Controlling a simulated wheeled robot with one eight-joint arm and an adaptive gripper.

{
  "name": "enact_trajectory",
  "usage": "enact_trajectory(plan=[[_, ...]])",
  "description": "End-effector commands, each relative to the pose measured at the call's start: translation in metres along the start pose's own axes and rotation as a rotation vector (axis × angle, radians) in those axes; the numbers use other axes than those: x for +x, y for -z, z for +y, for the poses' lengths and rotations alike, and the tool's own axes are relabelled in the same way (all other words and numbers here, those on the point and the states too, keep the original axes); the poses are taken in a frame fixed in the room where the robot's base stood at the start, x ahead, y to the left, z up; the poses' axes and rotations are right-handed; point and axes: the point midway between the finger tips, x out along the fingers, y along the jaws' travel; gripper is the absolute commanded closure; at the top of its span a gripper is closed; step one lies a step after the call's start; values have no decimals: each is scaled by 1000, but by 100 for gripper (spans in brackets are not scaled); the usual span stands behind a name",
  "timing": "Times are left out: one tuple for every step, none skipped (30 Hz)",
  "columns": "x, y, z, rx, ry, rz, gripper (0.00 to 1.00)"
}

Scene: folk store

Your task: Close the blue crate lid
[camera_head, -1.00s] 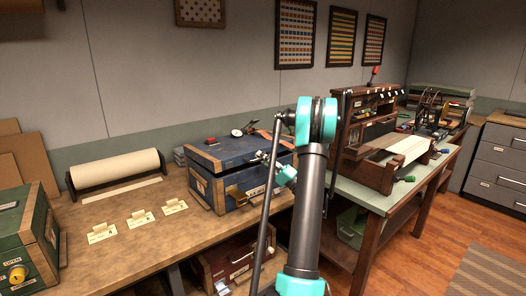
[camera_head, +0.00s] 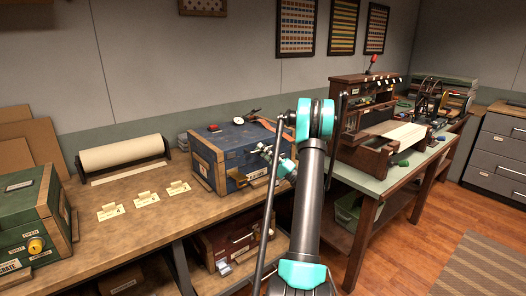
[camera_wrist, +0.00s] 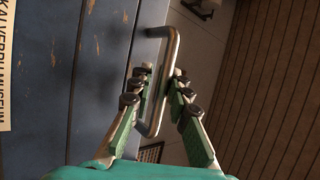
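The blue crate (camera_head: 207,150) stands on the wooden workbench in the head view. Its lid (camera_head: 236,136) lies down over the box, and I see no clear gap along the visible edges. The fingers stand apart, with a gap visible on the left of the bar. Blue planks of the crate with a white label show on the left there.
A green crate (camera_head: 26,203) stands at the bench's left end. A paper roll (camera_head: 122,152) and several small cards lie left of the blue crate. A red crate (camera_head: 222,243) sits below the bench. A green-topped table (camera_head: 372,186) with equipment stands to the right.

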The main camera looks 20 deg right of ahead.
Motion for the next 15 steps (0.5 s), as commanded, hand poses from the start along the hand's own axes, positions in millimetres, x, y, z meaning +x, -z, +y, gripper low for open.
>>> enact_trajectory(plan=[[1, -1, 1, 0, -1, -2, 79], [1, -1, 1, 1, -1, -2, 75], [1, 0, 1, 1, 0, -1, 70], [1, 0, 1, 1, 0, -1, 68], [1, 0, 1, 1, 0, -1, 68], [1, 0, 0, 1, 1, 0, 68], [1, 0, 0, 1, 1, 0, 68], [1, 0, 0, 1, 1, 0, 68], [1, 0, 0, 1, 1, 0, 68], [1, 0, 0, 1, 2, 1, 68], [1, 1, 0, 1, 2, 1, 68], [1, 1, 0, 1, 2, 1, 68], [0, 1, 0, 1, 2, 1, 68], [-2, 1, 0, 1, 2, 1, 68], [-5, 1, 0, 1, 2, 2, 68]])
